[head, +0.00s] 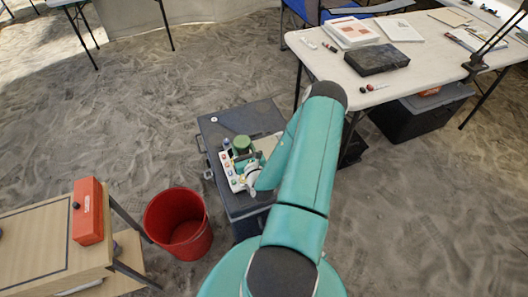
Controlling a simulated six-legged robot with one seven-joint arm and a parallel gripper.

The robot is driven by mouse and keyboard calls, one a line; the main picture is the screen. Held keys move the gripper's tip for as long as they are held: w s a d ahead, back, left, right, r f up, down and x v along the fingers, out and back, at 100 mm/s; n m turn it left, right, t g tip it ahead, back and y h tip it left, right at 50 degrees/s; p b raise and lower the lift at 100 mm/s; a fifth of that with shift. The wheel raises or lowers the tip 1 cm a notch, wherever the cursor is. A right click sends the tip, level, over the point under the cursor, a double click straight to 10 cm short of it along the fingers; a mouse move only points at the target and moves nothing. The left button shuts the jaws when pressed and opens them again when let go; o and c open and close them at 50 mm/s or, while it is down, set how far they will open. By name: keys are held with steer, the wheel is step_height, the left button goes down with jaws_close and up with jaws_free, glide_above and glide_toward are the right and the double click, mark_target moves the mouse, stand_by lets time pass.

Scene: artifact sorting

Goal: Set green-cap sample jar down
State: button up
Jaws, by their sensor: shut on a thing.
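The green-cap sample jar (241,143) shows by its round green cap above a dark grey case. Most of its body is hidden from this high view. My gripper (245,157) is at the jar's near side and is shut on it. My own teal arm hides part of the case and the right side of the gripper. Whether the jar's base touches the surface below cannot be told.
A pale tray (227,171) with several small coloured items lies beside the jar on the dark case (215,126). A red bucket (178,222) and a wooden table (38,238) with an orange-red box (88,212) stand left. A white table (430,62) stands at upper right.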

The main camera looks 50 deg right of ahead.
steer(key=d+f, duration=0.3)
steer(key=d, duration=0.1)
steer(key=d+f, duration=0.3)
steer(key=d, duration=0.2)
steer(key=d+f, duration=0.3)
steer(key=d, duration=0.1)
steer(key=shift+d+f, duration=0.2)
steer(key=shift+d, duration=0.05)
steer(key=shift+d+f, duration=0.2)
steer(key=shift+f, duration=1.55)
steer(key=shift+f, duration=0.15)
steer(key=o, duration=1.1)
